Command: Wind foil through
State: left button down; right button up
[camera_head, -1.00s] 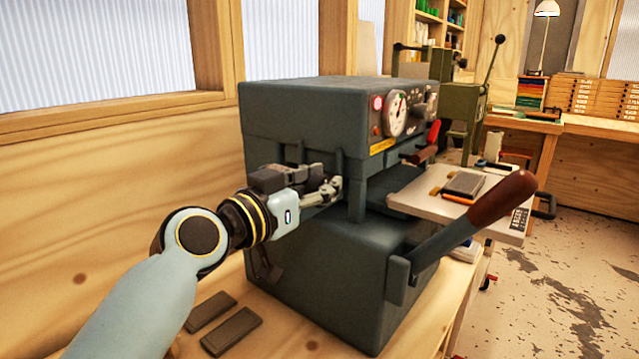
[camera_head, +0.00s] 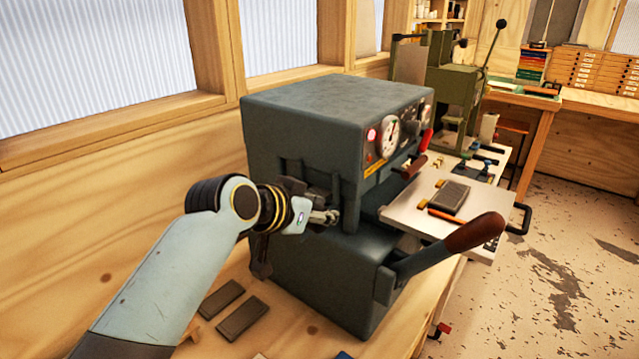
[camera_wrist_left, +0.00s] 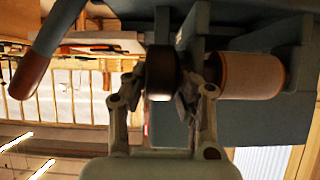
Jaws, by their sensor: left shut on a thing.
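A dark grey press-like machine (camera_head: 300,115) stands on the wooden bench, with a gauge (camera_head: 390,134) on its front. My left gripper (camera_head: 328,216) is at the machine's left side, level with its slot. In the left wrist view my left gripper (camera_wrist_left: 163,90) is shut on a dark round knob (camera_wrist_left: 162,72), one finger on each side. A roll with a pale, coppery surface (camera_wrist_left: 250,75) lies beside the knob, on its right, partly behind machine parts. No foil strip can be made out. My right gripper is not in view.
A long lever with a brown handle (camera_head: 473,233) sticks out at the machine's front right. A pale side table (camera_head: 415,208) carries a dark block (camera_head: 449,197). Two dark bars (camera_head: 242,318) lie on the bench near my left arm. A green machine (camera_head: 450,85) stands behind.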

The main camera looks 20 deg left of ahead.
pick_arm(q)
jog(key=g+y, duration=0.1)
jog(key=g, duration=0.1)
jog(key=shift+w+g, duration=0.2)
jog(key=shift+g, duration=0.2)
jog(key=g+y, duration=0.1)
jog(key=g, duration=0.2)
jog(key=shift+w+d+f, duration=0.1)
jog(key=shift+f, duration=0.05)
jog(key=shift+f+g+y, duration=0.2)
jog(key=shift+g+y, duration=0.35)
jog(key=shift+g, duration=0.85)
jog(key=shift+f+g+y, duration=0.2)
jog(key=shift+g+y, duration=0.35)
jog(key=shift+g, duration=0.85)
jog(key=c, duration=1.1)
grip_release()
notch_tip(320, 180, up, 7)
jog(key=shift+w+r, duration=0.15)
jog(key=shift+r, duration=0.05)
